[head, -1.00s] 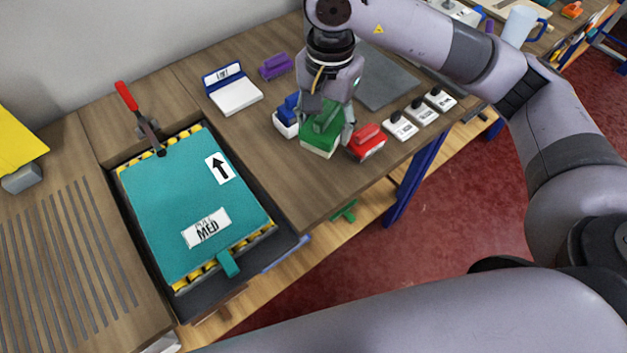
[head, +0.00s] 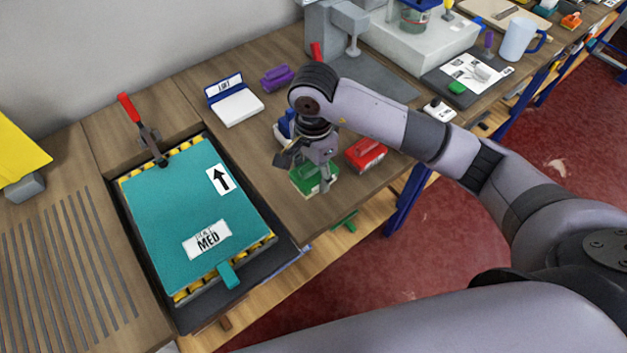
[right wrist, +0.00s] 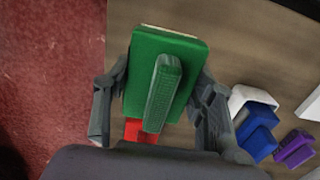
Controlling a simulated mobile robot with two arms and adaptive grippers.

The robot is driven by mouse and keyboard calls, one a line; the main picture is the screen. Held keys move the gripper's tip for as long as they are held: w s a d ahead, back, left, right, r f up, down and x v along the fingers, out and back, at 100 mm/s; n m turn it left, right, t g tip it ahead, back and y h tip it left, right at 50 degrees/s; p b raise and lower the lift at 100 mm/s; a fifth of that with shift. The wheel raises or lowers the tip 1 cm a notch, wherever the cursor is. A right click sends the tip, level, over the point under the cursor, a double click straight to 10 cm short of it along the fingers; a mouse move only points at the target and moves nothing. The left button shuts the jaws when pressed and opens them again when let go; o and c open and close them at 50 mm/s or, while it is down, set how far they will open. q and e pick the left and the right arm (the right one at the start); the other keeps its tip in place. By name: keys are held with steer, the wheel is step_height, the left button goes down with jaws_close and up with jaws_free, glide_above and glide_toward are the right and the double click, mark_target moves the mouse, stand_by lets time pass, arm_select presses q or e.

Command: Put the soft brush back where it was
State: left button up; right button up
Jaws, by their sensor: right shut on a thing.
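A green brush (head: 303,178) with a block body and a raised handle is between the fingers of my right gripper (head: 307,182) in the head view. In the right wrist view the green brush (right wrist: 165,75) lies between both fingers, and the right gripper (right wrist: 158,105) is shut on it. Whether its underside touches the table is hard to tell. A red brush (head: 367,153) stands just right of it. A blue brush (head: 284,125) with a white base is partly hidden behind my gripper. A purple brush (head: 277,77) lies farther back. My left gripper is out of view.
A teal mat (head: 190,215) marked MED lies clamped in a dark frame at left. A white box with a blue sign (head: 236,107) stands behind. White labelled blocks (head: 438,110) are at right, partly hidden by my arm. The table's front edge is close to the green brush.

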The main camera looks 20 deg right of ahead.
mark_target(313, 185)
step_height(313, 185, down, 5)
steer(key=shift+r+p, duration=0.1)
steer(key=shift+p, duration=0.35)
steer(key=shift+f, duration=0.2)
steer(key=shift+f, duration=0.1)
steer(key=shift+f, duration=0.1)
steer(key=o, duration=1.5)
steer(key=shift+o, duration=0.2)
